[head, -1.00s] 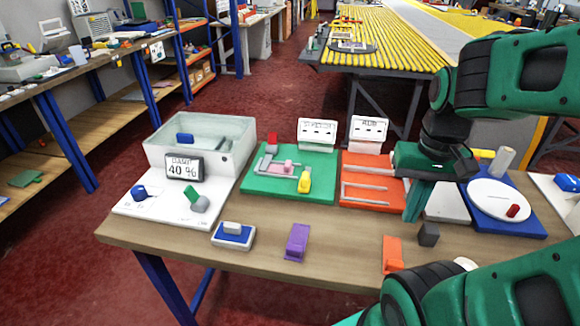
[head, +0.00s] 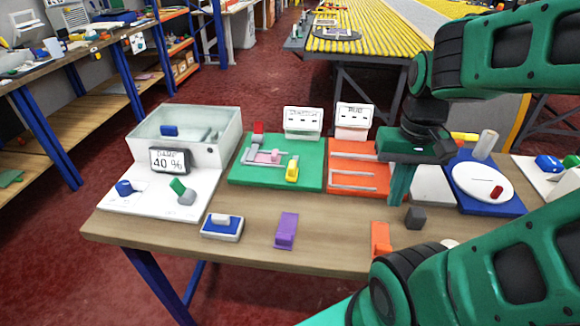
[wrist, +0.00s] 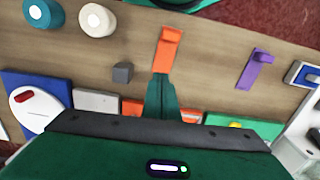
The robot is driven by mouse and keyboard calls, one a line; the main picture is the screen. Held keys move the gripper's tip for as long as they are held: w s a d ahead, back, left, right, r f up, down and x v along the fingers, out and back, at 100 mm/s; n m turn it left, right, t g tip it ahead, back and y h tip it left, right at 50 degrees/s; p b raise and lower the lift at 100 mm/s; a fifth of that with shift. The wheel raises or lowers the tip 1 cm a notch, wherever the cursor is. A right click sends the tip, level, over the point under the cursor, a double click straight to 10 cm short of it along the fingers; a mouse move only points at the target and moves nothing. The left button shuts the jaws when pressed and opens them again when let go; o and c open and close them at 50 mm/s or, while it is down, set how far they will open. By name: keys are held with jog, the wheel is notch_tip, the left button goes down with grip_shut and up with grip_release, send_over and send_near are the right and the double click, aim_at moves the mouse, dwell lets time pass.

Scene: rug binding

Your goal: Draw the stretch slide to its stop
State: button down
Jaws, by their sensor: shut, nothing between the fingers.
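The green board (head: 245,176) lies mid-table, with a grey slotted track, a pink block (head: 268,156), a red block (head: 258,128) and a yellow handle (head: 292,171) on it. A white sign box (head: 303,121) stands behind it; its lettering is too blurred to read surely. The orange board (head: 350,190) with grey rails lies to its right. My gripper (head: 398,195) points down, shut and empty, at the orange board's right edge, hiding part of it. In the wrist view my gripper (wrist: 162,98) is shut beside the orange block (wrist: 168,50). I cannot tell which piece is the stretch slide.
A purple block (head: 286,230), a blue-and-white block (head: 222,227), an orange block (head: 380,238) and a dark cube (head: 415,217) stand along the front. A clear-walled tank (head: 215,135) is at left, a blue board (head: 470,200) with a white disc at right. Bare wood lies between.

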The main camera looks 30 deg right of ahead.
jog(key=c, duration=2.4)
grip_release()
jog(key=shift+c, duration=0.2)
jog(key=o, duration=0.5)
jog(key=shift+s+r, duration=0.25)
jog(key=shift+s, duration=0.05)
jog(key=shift+o, duration=1.1)
jog(key=w+a+r, duration=0.1)
jog(key=w+r, duration=0.1)
jog(key=w, duration=0.5)
jog(key=shift+r, duration=0.3)
jog(key=r, duration=0.1)
send_over(292, 164)
notch_tip(292, 164, down, 9)
jog(key=shift+f, duration=0.15)
grip_shut()
